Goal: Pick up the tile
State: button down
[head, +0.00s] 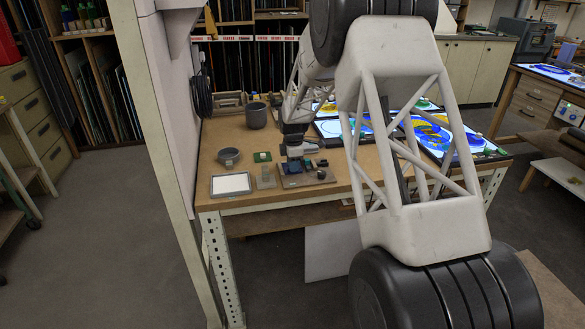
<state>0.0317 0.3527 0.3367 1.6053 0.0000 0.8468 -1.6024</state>
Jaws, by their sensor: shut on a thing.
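My gripper (297,163) points down over a brown board (318,179) near the front edge of the wooden workbench. It is shut on a small dark blue tile (291,169), low over the board. The tile is tiny in this view, and the gripper hides part of it. I cannot tell whether the tile still touches the board. A few small dark pieces (322,163) lie on the board to the right of the gripper.
To the left are a white tray (231,184), a grey bowl (229,156), a grey block (265,178) and a green piece (262,156). A grey pot (256,115) stands behind. Lit glass panels (435,132) lie to the right. My arm hides part of the bench.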

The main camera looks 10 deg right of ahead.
jog(key=shift+r, duration=0.75)
notch_tip(320, 180, up, 2)
jog(key=shift+r, duration=0.1)
jog(key=s+r, duration=0.1)
jog(key=s, duration=1.5)
jog(key=shift+a+r, duration=0.15)
jog(key=shift+a, duration=0.1)
jog(key=shift+w, duration=0.1)
